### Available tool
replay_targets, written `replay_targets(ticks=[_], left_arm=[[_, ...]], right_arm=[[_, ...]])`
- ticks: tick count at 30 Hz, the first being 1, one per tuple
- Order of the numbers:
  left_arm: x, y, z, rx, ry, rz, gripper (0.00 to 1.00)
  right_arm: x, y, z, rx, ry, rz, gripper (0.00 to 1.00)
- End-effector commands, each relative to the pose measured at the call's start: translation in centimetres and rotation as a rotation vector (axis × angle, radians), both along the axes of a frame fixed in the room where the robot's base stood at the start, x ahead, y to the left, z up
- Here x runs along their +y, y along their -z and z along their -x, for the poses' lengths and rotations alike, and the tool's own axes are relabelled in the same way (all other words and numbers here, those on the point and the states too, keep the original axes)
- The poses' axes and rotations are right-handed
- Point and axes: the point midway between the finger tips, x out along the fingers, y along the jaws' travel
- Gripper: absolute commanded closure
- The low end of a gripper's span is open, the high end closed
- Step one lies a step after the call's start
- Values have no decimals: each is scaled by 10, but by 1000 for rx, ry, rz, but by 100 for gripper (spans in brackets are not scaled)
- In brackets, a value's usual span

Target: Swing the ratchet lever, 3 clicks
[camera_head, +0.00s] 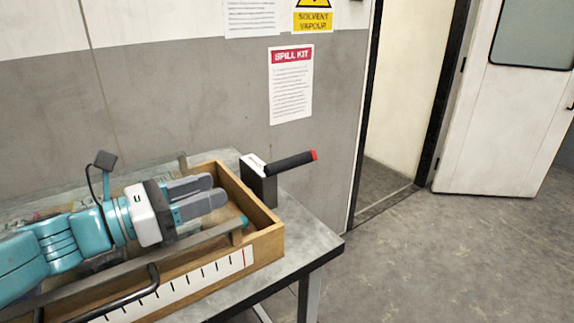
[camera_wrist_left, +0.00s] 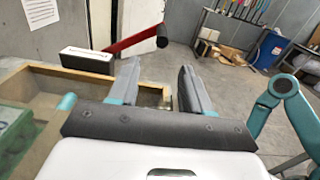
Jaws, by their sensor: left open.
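The ratchet lever (camera_head: 290,163) is a dark bar with a red end, sticking out to the right from a dark block (camera_head: 262,190) with a white top. The block stands at the table's far corner, behind the wooden tray. In the left wrist view, the lever (camera_wrist_left: 135,39) shows a red side and a dark knob at its end, beyond my fingers. My left gripper (camera_head: 219,190) is open and empty over the tray, its fingers pointing right, short of the block and apart from the lever. It also shows in the left wrist view (camera_wrist_left: 158,69). My right gripper is not in view.
The wooden tray (camera_head: 268,243) has a marked scale on its front and a dark bar handle. The grey table (camera_head: 322,238) ends just right of it. Beyond are open floor and a doorway. In the left wrist view, a rack and boxes (camera_wrist_left: 232,75) stand far back.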

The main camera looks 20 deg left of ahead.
Motion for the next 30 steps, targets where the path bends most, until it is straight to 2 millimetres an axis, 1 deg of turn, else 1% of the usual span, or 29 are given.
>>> replay_targets(ticks=[12,18,24,30], left_arm=[[-64,0,-75,3,7,1,52],[-88,-1,-104,1,5,0,52],[-98,-1,-118,1,3,1,52],[-99,-1,-119,1,2,1,52]], right_arm=[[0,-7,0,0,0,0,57],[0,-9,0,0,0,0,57],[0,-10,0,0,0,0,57],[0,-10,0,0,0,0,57]])
